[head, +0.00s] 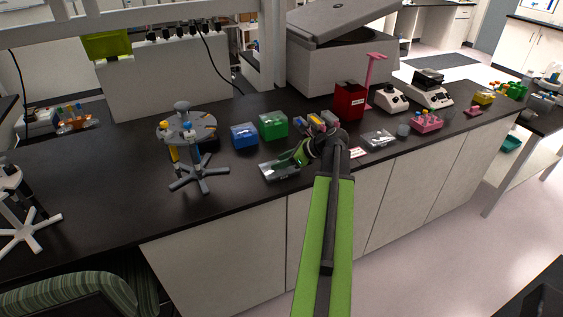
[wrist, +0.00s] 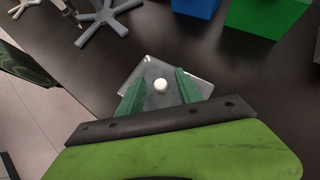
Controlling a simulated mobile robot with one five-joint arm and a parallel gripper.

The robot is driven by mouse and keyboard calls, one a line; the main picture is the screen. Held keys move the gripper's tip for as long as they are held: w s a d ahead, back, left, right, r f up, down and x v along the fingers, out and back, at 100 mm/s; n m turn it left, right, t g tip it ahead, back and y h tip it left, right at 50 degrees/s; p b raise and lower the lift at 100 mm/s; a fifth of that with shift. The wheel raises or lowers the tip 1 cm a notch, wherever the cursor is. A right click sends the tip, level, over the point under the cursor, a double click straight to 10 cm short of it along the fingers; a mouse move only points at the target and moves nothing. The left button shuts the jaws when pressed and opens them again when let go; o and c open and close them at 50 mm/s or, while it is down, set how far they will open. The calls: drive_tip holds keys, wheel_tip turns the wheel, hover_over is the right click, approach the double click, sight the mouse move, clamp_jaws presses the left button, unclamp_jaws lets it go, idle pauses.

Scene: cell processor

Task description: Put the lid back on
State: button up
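A clear, flat lid-like piece with a round white knob (wrist: 161,86) lies below my gripper in the wrist view. In the head view, a clear and grey flat piece (head: 277,173) lies near the bench's front edge, beside my gripper (head: 299,157). My gripper's green fingers (wrist: 158,93) are apart, with the knob between them and a gap visible on both sides. Whether the fingertips touch the clear piece I cannot tell. A clear, shallow box (head: 378,138) sits right of my arm; whether it is what the lid belongs to is unclear.
A grey pipette stand (head: 187,130) stands left of my gripper. Blue (head: 244,136) and green (head: 273,125) boxes stand behind it. A red box (head: 349,101) and a pink tube rack (head: 427,122) are to the right.

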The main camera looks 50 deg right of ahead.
drive_tip(key=p+v, duration=1)
drive_tip(key=v, duration=0.7)
drive_tip(key=shift+s+r+p, duration=0.2)
drive_tip(key=shift+p, duration=0.15)
